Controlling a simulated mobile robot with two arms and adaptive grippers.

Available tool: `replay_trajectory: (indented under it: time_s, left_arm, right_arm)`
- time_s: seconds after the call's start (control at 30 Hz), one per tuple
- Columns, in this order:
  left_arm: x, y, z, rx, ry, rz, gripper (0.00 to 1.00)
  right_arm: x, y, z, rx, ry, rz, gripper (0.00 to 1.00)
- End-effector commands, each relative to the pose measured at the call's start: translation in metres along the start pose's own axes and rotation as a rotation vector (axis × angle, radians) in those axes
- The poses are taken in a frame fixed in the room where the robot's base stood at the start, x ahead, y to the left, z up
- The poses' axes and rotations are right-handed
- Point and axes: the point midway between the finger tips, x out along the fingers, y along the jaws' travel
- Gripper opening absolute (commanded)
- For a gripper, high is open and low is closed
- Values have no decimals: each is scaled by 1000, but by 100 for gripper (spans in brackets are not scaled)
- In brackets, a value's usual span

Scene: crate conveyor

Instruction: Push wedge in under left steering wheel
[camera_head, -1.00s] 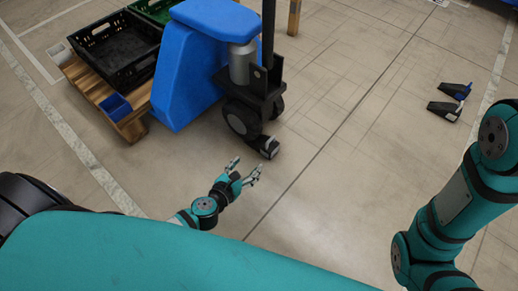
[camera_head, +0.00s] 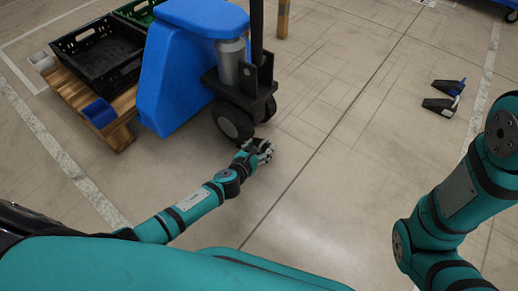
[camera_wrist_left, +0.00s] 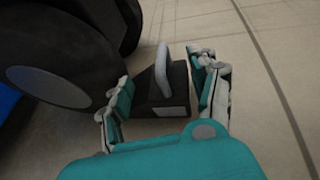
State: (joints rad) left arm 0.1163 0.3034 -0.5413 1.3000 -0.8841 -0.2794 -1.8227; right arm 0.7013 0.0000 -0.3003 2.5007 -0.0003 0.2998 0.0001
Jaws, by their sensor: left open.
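A black wedge (camera_wrist_left: 176,90) with an upright grey handle sits on the floor in the left wrist view. My left gripper (camera_wrist_left: 163,76) is open, one finger on each side of the wedge. In the head view my left gripper (camera_head: 259,150) is low in front of the blue truck's wheels and hides most of the wedge. The near black steering wheel (camera_head: 234,123) stands just beyond and left of the gripper. This wheel fills the upper left of the left wrist view (camera_wrist_left: 60,60). I cannot tell whether wedge and wheel touch. My right gripper is outside the frame.
Two more black wedges (camera_head: 441,104) lie on the floor at the right. The middle floor is clear.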

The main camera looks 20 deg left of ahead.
Motion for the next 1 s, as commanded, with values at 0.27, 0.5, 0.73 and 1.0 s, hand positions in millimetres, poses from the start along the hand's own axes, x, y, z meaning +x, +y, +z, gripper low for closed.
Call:
replay_trajectory:
  time_s: [0.27, 0.5, 0.73, 1.0]
  left_arm:
    - [0, 0, 0, 0, 0, 0, 56]
    - [0, 1, 0, 1, 0, 3, 25]
    - [0, 7, 0, 4, 1, 14, 0]
    - [1, 9, -1, 6, 3, 16, 44]
  right_arm:
    - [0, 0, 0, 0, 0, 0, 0]
    - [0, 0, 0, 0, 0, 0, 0]
    - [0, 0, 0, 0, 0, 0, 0]
    - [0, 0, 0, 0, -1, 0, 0]
